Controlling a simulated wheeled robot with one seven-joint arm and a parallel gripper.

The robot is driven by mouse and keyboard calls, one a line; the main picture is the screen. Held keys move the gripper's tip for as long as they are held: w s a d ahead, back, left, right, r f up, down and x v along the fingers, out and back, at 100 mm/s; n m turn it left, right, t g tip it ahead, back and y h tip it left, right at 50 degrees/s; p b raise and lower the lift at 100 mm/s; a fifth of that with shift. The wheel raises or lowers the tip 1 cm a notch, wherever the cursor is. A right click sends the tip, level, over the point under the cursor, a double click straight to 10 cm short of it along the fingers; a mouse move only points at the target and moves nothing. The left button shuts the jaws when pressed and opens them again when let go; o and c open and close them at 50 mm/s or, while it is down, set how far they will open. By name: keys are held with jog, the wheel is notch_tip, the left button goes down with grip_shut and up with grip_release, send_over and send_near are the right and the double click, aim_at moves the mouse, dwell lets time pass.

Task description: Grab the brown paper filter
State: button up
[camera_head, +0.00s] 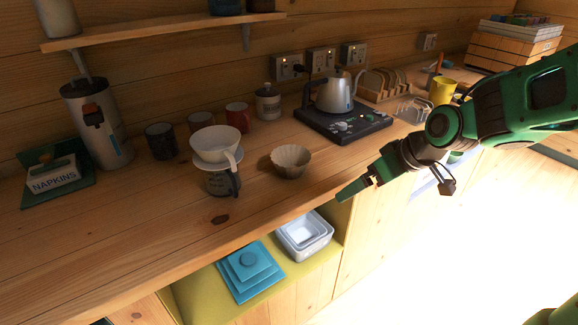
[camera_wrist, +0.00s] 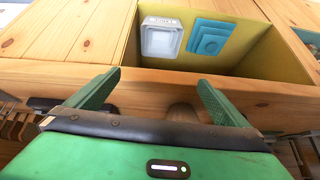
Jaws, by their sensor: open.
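The brown paper filter (camera_head: 291,163), a fluted pale-brown cup, stands upright on the wooden counter (camera_head: 120,235) near its front edge, right of the white dripper. My gripper (camera_head: 347,191) is in front of and to the right of the filter, apart from it, near the counter's front edge. In the wrist view my gripper (camera_wrist: 157,97) shows two green fingers spread wide with nothing between them.
Behind are several mugs and a kettle (camera_head: 336,94) on a black base (camera_head: 342,126). An open yellow drawer (camera_head: 208,305) below holds white containers (camera_head: 305,235) and blue ones (camera_head: 250,270).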

aim_at(279, 157)
jog(key=w+a+n+y, duration=0.1)
jog(key=a, duration=0.1)
jog(key=w+a+n+y, duration=0.1)
jog(key=w+a, duration=0.1)
jog(key=a, duration=0.1)
jog(key=w+a+n+y, duration=0.1)
jog(key=a+y, duration=0.1)
jog(key=a, duration=0.1)
jog(key=shift+w+a+f, duration=0.15)
jog(key=shift+w+f, duration=0.1)
jog(key=shift+f, duration=0.05)
jog(key=w+a+y, duration=0.1)
jog(key=w+a+r+n+t+y, duration=0.1)
jog(key=w+a+r+y, duration=0.1)
jog(key=shift+a+n+t, duration=0.25)
jog(key=shift+n+t, duration=0.05)
jog(key=shift+w+a+r, duration=0.15)
jog(key=shift+a+r, duration=0.05)
jog(key=shift+r, duration=0.1)
jog(key=shift+w+a, duration=0.15)
jog(key=shift+a, duration=0.1)
jog(key=shift+t, duration=0.3)
jog(key=shift+r+x, duration=0.15)
jog(key=shift+x, duration=2.4)
jog(key=shift+r+x, duration=0.2)
jog(key=shift+x, duration=2.4)
jog(key=shift+a, duration=0.1)
jog(key=c, duration=1.1)
